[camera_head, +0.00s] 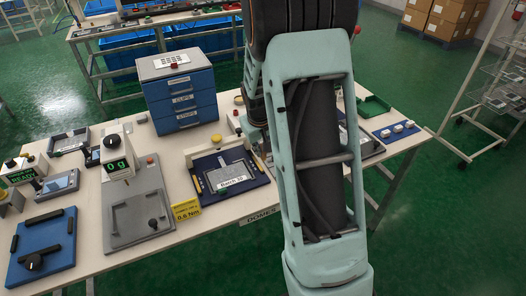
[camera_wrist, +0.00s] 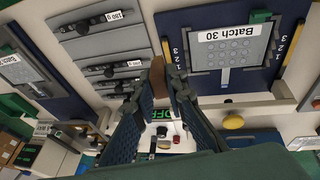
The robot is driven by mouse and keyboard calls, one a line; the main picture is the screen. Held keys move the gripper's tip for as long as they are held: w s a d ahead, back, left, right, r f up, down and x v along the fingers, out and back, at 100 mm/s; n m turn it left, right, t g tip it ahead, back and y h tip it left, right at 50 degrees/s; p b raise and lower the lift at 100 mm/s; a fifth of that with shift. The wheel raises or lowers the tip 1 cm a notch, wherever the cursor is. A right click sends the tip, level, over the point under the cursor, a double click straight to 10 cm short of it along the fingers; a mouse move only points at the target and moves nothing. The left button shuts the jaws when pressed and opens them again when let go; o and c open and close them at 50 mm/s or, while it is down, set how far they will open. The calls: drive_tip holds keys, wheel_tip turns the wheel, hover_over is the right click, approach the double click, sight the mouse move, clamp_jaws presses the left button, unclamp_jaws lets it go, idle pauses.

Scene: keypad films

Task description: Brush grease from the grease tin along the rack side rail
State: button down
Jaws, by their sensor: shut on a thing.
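My gripper (camera_wrist: 164,82) shows in the wrist view, its two dark blue fingers reaching up the picture and coming close together. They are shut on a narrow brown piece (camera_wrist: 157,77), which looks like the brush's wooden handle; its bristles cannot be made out. In the head view my pale green arm hides the gripper and whatever is under it. The fingertips are over the bench, between the grey plates and the Batch 30 fixture. I cannot pick out the grease tin or the rack side rail with certainty.
The blue Batch 30 fixture (camera_head: 206,181) lies beside my arm and also in the wrist view (camera_wrist: 187,28). Grey plates with black handles (camera_wrist: 108,45) lie left in the wrist view. A drawer cabinet (camera_head: 180,112) stands behind, a scale (camera_head: 135,215) at left. A yellow knob (camera_wrist: 233,122) stands near the fingers.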

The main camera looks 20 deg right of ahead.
wheel_tip(320, 180, up, 2)
drive_tip(key=shift+p, duration=0.4)
drive_tip(key=shift+a+f, duration=0.1)
drive_tip(key=shift+a, duration=0.1)
idle(0.4)
